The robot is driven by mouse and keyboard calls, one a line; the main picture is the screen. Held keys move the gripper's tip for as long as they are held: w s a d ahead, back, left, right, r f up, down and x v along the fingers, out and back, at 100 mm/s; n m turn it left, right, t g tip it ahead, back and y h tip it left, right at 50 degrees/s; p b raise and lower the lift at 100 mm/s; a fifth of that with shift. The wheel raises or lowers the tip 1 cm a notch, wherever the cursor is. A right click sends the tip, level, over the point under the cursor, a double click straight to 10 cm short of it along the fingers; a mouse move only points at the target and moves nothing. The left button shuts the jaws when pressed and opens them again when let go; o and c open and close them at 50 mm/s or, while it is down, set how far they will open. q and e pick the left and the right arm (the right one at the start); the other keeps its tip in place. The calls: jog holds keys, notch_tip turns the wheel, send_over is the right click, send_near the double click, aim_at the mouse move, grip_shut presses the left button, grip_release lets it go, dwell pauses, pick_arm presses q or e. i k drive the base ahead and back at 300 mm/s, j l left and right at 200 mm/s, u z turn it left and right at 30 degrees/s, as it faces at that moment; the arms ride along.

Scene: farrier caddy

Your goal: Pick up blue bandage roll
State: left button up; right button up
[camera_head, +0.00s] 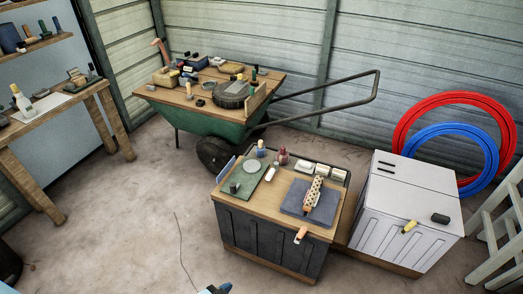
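I cannot single out a blue bandage roll with certainty. A small dark blue item (188,71) lies among the clutter on the wooden board over the green wheelbarrow. A small blue-grey item (261,150) stands at the back of the wooden-topped dark cabinet (262,228). Both are too small to identify surely. Neither of my grippers can be made out in the head view. A small blue and dark part shows at the bottom edge, and I cannot tell what it is.
The green wheelbarrow (190,122) has long handles reaching right. A white cabinet (408,205) stands at right, with a yellow item and a dark item on top. A wooden bench (60,108) is at left. Red and blue hoops (455,98) lean on the wall. Floor at front left is mostly clear.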

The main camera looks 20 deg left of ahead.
aim_at(260, 149)
jog(key=i+j+z, duration=0.25)
jog(key=i+j, duration=0.15)
jog(key=j, duration=0.2)
jog(key=i+j+z, duration=0.15)
jog(key=j, duration=0.15)
jog(key=i+j+z, duration=0.15)
jog(key=j, duration=0.2)
jog(key=i+j+z, duration=0.15)
jog(key=j, duration=0.2)
jog(key=i+j+z, duration=0.1)
jog(key=j, duration=0.25)
jog(key=i+j+z, duration=0.15)
jog(key=j, duration=0.2)
